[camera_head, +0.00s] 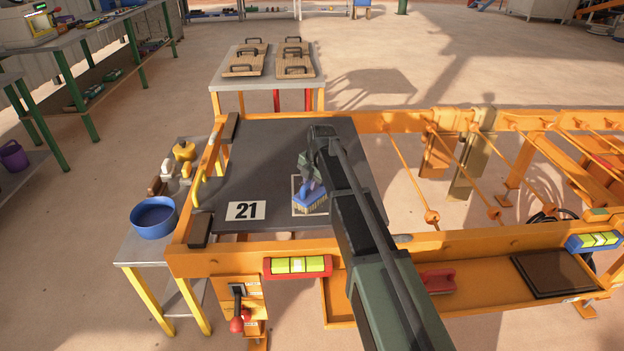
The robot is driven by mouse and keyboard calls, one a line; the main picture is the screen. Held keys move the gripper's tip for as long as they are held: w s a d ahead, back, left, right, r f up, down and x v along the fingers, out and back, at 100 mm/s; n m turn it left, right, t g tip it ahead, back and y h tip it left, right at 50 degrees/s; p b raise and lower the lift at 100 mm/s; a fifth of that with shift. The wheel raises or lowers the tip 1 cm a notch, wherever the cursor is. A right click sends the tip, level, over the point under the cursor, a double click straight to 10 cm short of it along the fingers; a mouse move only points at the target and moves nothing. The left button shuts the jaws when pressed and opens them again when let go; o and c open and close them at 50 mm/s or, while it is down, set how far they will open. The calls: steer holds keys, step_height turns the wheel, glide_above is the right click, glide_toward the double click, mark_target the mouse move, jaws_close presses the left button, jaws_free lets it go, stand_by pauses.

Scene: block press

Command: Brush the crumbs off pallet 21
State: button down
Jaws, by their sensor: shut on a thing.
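Pallet 21 (270,150) is a dark grey board lying flat in the orange frame, with a white "21" label (246,211) near its front left corner. My gripper (311,184) is shut on a brush (311,201) with a blue body and pale bristles. The brush is low over the front middle of the pallet, at a white outlined rectangle (296,184). I cannot tell whether the bristles touch the surface. My arm hides the right part of the pallet. Crumbs are too small to make out.
A side table at the left holds a blue bowl (154,217) and a yellow pot (184,151). A red and yellow-green level (297,266) is on the front rail, above a red-knobbed lever (238,312). Boards with handles (246,61) lie on a table behind.

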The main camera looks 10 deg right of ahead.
mark_target(323, 189)
steer(key=s, duration=0.3)
steer(key=shift+s+a, duration=0.15)
steer(key=shift+a, duration=0.05)
steer(key=shift+d, duration=1.05)
steer(key=shift+w+d+f, duration=0.1)
steer(key=shift+w+d, duration=0.2)
steer(key=shift+w, duration=2.25)
steer(key=shift+w+d+r, duration=0.1)
steer(key=shift+w+d, duration=0.2)
steer(key=shift+w, duration=2.2)
steer(key=shift+w+d+f, duration=0.1)
steer(key=shift+w+d, duration=0.2)
steer(key=shift+w, duration=2.25)
steer(key=shift+s+d+f+b, duration=0.1)
steer(key=shift+s+d+b, duration=0.05)
steer(key=shift+d, duration=0.35)
steer(key=shift+s+d+b, duration=0.1)
steer(key=shift+d+b, duration=0.05)
steer(key=shift+d, duration=0.35)
steer(key=shift+s+a, duration=0.25)
steer(key=shift+s, duration=1.65)
steer(key=shift+s+a, duration=0.25)
steer(key=shift+s, duration=1.65)
steer(key=shift+s+a, duration=0.25)
steer(key=shift+s, duration=1.65)
steer(key=shift+s+a+f, duration=0.1)
steer(key=shift+s+a, duration=0.05)
steer(key=shift+s, duration=0.8)
steer(key=shift+s+a, duration=0.1)
steer(key=shift+s, duration=0.85)
